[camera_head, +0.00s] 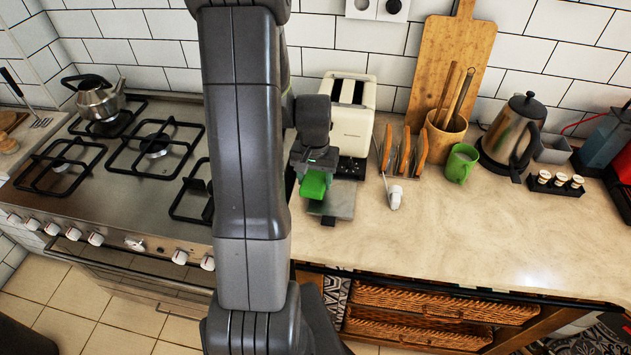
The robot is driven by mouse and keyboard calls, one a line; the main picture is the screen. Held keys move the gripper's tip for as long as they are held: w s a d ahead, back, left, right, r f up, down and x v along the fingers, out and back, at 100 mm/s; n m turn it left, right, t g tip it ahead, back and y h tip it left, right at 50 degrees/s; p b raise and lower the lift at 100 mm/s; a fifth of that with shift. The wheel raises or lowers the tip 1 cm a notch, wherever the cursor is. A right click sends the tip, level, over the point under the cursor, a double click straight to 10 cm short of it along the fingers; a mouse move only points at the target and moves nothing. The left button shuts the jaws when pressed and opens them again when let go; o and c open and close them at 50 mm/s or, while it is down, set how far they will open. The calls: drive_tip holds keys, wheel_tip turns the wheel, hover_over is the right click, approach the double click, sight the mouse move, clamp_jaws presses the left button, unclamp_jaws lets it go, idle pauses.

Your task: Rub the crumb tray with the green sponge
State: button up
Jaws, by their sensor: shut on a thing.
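My gripper (315,168) is shut on the green sponge (314,185) and points down over the counter, in front of the white toaster. The crumb tray (342,200) is a flat grey plate that sticks out from the toaster's front onto the counter. The sponge is over the left part of the tray. I cannot tell whether the sponge touches the tray. My gripper and the sponge hide part of the tray's left side, and my arm covers the area left of it.
The white toaster (350,115) stands behind the tray. Close to its right are a rack (402,155) with toast slices and a white-handled item (395,198). A green mug (460,163) and kettle (513,135) stand farther right. The stove (120,190) is at left. The front right counter is clear.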

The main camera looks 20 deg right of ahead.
drive_tip(key=shift+r+p, duration=1.7)
drive_tip(key=shift+r, duration=1.05)
drive_tip(key=shift+w+f, duration=0.1)
